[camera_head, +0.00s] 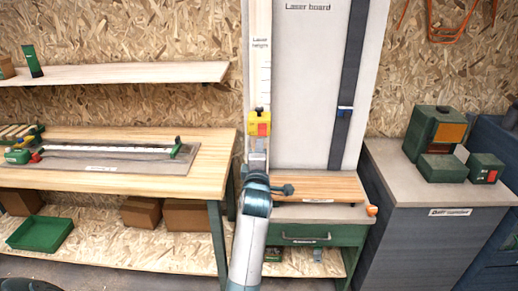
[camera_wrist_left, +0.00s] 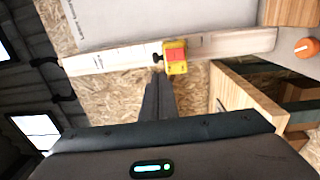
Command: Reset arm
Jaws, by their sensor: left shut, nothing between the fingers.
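My left arm (camera_head: 248,245) reaches up from the bottom centre of the head view. My left gripper (camera_head: 258,152) is in front of the upright wooden rail (camera_head: 258,70), just below a yellow and red block (camera_head: 260,123) on that rail. In the left wrist view the dark fingers of my left gripper (camera_wrist_left: 157,78) are together, with nothing between them. The yellow and red block also shows there (camera_wrist_left: 175,57), beyond the fingertips; I cannot tell whether they touch it. My right gripper is not in view.
The tall grey laser board (camera_head: 310,80) stands behind the rail, above a small wooden-topped cabinet (camera_head: 320,186). A wooden bench (camera_head: 210,150) with a measuring rail is at left. A grey cabinet (camera_head: 400,160) with green boxes (camera_head: 436,135) is at right. An orange knob (camera_head: 371,210) sticks out.

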